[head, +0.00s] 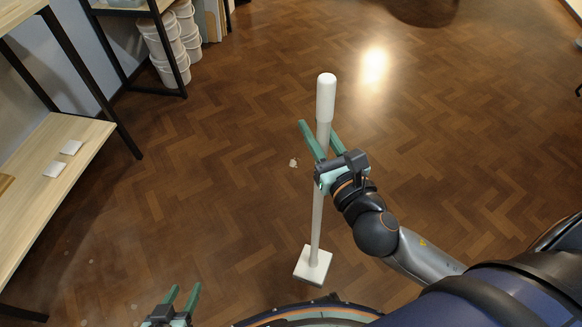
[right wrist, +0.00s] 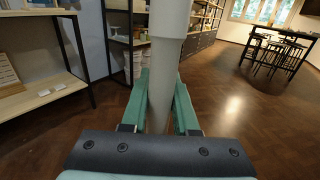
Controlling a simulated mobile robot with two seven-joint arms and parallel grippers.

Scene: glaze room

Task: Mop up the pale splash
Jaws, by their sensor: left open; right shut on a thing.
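A white mop stands nearly upright, its thick handle top (head: 326,97) above my right gripper and its flat square head (head: 313,265) low near my base. Whether the head touches the floor I cannot tell for sure. My right gripper (head: 318,130) is shut on the mop's pole; the right wrist view shows the pole (right wrist: 163,80) between the green fingers. A small pale splash (head: 293,162) lies on the brown floor, left of the pole and apart from the mop head. My left gripper (head: 182,295) is open and empty at the bottom edge.
A wooden shelf unit (head: 75,133) with two white tiles (head: 71,147) stands along the left. White buckets (head: 165,45) are stacked behind it. A table with stools (right wrist: 280,50) is far off. The floor (head: 460,130) right of the mop is clear.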

